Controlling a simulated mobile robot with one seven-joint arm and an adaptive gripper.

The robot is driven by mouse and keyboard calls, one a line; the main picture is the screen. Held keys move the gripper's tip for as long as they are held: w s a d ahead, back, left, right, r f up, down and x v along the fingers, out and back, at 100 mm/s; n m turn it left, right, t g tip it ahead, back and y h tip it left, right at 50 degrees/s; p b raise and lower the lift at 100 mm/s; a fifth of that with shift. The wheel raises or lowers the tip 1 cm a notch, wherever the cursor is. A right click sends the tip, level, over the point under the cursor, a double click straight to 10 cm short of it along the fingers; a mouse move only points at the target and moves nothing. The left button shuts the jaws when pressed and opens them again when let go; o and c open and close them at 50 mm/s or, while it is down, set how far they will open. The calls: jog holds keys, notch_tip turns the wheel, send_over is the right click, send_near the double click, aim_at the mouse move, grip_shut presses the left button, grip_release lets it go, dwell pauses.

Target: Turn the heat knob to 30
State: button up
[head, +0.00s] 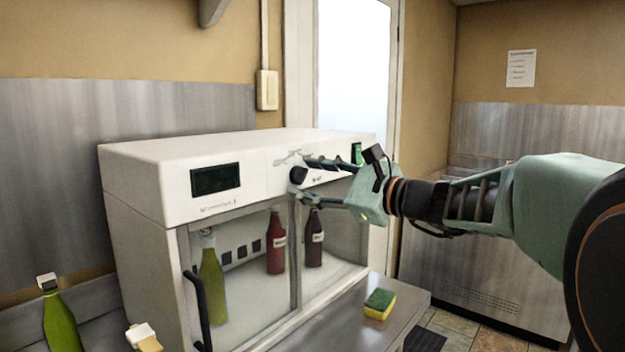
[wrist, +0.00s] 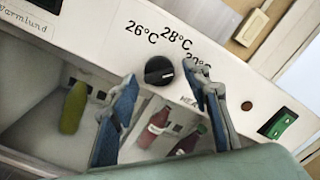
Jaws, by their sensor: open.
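The heat knob (wrist: 158,71) is a small black round dial on the white front panel of the cabinet (head: 150,180). It also shows in the head view (head: 298,175). Labels 26°C and 28°C stand above it in the wrist view. A third label to the right, probably 30°C, and the HEAT label are partly hidden by a finger. A faint light mark shows on the knob's right side; its exact setting is hard to tell. My gripper (head: 315,180) is open in front of the panel, its fingers (wrist: 160,82) on either side of the knob; contact is unclear.
A dark display (head: 215,179) is left of the knob and a green switch (wrist: 278,124) right of it. Bottles, one a red bottle (head: 276,243), stand behind the glass doors below. A door handle (head: 197,308) sticks out. A sponge (head: 379,304) lies on the steel surface.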

jog(key=v, duration=1.1)
jog(key=shift+s+d, duration=0.3)
